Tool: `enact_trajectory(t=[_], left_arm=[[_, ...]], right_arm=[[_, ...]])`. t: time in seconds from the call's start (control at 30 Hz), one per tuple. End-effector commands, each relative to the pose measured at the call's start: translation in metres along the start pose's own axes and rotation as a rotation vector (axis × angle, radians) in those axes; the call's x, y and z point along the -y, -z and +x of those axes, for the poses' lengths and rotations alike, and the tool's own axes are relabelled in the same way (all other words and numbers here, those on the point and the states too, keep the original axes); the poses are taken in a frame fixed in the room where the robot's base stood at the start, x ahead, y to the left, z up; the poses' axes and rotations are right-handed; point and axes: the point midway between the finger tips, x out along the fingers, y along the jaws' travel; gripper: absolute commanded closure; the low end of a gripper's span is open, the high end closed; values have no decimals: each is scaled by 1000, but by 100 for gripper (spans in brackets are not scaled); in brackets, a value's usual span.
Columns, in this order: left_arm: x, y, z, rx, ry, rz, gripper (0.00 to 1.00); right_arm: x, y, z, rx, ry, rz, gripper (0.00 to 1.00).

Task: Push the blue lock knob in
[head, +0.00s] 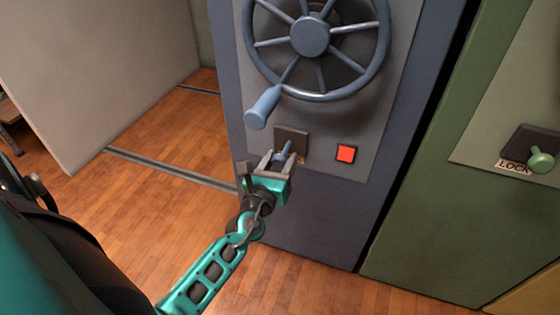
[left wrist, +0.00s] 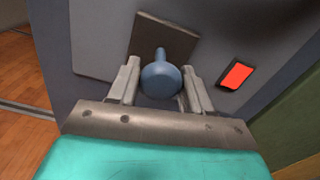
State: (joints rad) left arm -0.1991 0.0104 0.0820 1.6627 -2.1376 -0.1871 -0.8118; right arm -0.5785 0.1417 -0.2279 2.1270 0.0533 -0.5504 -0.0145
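The blue lock knob (head: 284,150) sticks out of a dark square plate (head: 292,138) on the blue cabinet, below the handwheel. In the left wrist view the round head of the knob (left wrist: 161,79) lies between the two fingers of my left gripper (left wrist: 162,84). The fingers stand apart on both sides of the knob, with a gap visible on the left; contact on the right is hard to tell. In the head view my left gripper (head: 280,164) is in front of the plate. My right gripper is not in view.
A large blue handwheel (head: 310,38) with a protruding handle (head: 263,107) is just above. A red square button (head: 346,153) is to the right of the plate. A green cabinet (head: 450,200) with a green knob (head: 541,161) stands further right. The wooden floor is open at left.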

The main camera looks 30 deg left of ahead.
Motion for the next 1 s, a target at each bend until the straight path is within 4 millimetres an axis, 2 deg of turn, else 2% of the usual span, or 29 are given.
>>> enact_trajectory(t=[0.07,0.5,0.67,0.9,1.0], left_arm=[[0,0,0,0,0,0,59],[0,0,0,0,0,0,100],[0,0,1,0,0,1,100],[0,0,29,2,1,1,100],[0,0,34,0,0,0,100]], right_arm=[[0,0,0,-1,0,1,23],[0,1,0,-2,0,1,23],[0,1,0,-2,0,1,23],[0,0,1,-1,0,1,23],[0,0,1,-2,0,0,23]])
